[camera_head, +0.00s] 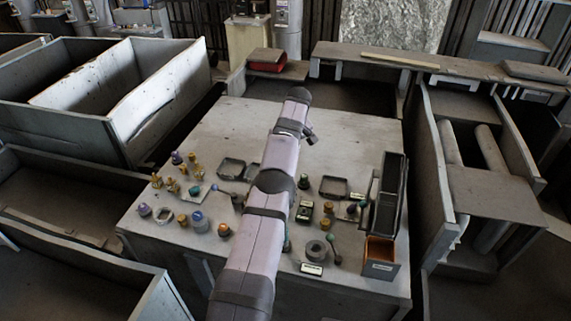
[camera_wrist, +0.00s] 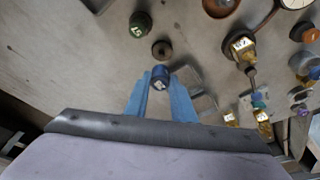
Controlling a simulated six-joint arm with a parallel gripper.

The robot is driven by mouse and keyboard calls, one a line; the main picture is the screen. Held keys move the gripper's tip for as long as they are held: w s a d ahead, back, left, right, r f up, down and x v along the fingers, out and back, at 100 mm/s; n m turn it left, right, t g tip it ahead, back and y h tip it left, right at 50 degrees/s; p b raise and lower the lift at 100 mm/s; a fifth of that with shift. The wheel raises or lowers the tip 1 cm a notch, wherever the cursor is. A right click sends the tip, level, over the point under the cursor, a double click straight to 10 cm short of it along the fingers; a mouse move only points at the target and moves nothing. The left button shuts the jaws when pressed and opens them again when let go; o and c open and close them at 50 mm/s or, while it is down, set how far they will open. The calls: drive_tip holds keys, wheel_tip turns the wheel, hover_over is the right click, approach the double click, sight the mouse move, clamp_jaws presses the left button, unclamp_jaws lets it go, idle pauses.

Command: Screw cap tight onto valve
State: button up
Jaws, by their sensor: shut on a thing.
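In the wrist view my gripper (camera_wrist: 161,80) has its two blue fingers closed on a dark blue cap (camera_wrist: 160,72) with a pale mark on it. A small brown round part with a dark centre (camera_wrist: 162,49) lies just beyond the cap; I cannot tell whether it is a valve or whether the cap touches it. A brass valve (camera_wrist: 240,46) with a white-marked top stands to the right, apart from the cap. In the head view my own arm covers the middle of the table and hides the gripper and the held cap.
A dark green cap (camera_wrist: 140,24) stands beyond the gripper. Several brass valves and coloured caps stand at the left of the grey table (camera_head: 235,125). An orange bin (camera_head: 380,251) and dark upright rack (camera_head: 388,195) are at the right. The far part of the table is clear.

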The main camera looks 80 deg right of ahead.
drive_tip(key=shift+r+p, duration=1.05)
drive_tip(key=shift+r, duration=0.35)
